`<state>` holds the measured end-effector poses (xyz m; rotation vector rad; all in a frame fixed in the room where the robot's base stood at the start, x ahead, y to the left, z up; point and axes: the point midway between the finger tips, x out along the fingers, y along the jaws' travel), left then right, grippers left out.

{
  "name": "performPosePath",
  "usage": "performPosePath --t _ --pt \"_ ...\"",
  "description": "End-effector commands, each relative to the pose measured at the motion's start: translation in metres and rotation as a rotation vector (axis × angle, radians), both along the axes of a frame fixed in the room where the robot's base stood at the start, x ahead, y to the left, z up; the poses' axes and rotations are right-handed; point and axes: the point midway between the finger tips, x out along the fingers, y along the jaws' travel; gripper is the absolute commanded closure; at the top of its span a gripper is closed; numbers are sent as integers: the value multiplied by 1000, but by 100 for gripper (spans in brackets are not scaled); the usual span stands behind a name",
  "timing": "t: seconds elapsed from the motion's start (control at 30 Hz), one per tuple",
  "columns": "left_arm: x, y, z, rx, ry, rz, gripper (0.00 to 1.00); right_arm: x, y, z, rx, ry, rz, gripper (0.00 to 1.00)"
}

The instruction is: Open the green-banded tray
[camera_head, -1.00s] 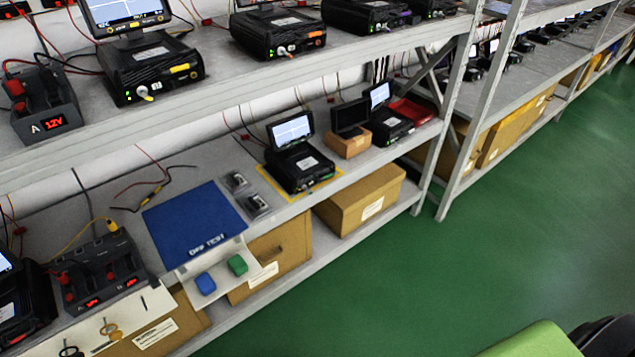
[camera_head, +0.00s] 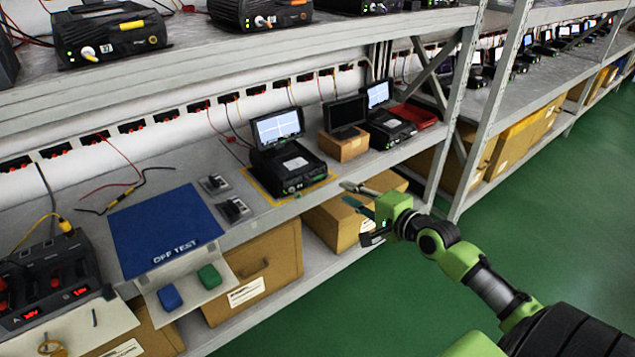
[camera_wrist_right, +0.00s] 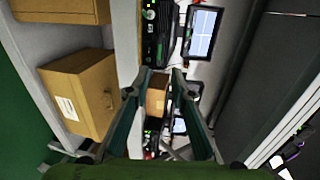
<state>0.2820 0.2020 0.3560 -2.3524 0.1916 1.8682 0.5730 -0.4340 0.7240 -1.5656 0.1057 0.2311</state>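No tray with a clear green band can be made out. A black unit with a lit screen (camera_head: 287,165) sits on the lower shelf inside a yellow outline; a small green mark shows low on its front. It also shows at the top of the right wrist view (camera_wrist_right: 158,40). My right gripper (camera_head: 346,193) is in front of the lower shelf edge, right of this unit and apart from it. In the right wrist view its two fingers (camera_wrist_right: 161,73) are spread, with nothing between them. My left gripper is not in view.
A small cardboard box with a dark screen (camera_head: 345,146) and another black unit (camera_head: 388,130) stand to the right. A blue mat (camera_head: 165,228) lies left, with blue and green blocks on a white ledge below. A rack post (camera_head: 492,110) stands right; the green floor is open.

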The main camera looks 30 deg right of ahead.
Motion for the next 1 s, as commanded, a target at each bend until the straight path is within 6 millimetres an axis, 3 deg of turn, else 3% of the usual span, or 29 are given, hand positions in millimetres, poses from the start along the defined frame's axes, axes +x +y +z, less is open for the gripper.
performPosePath --t 0.27,0.6,0.8,1.0 --pt "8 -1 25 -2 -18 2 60 41 3 -9 0 -2 -1 78" --pt "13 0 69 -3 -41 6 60 92 7 -21 -2 -2 -2 78" --pt "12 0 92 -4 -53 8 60 113 8 -26 -2 0 -2 78" --pt "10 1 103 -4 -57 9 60 122 9 -28 -3 1 -1 78"
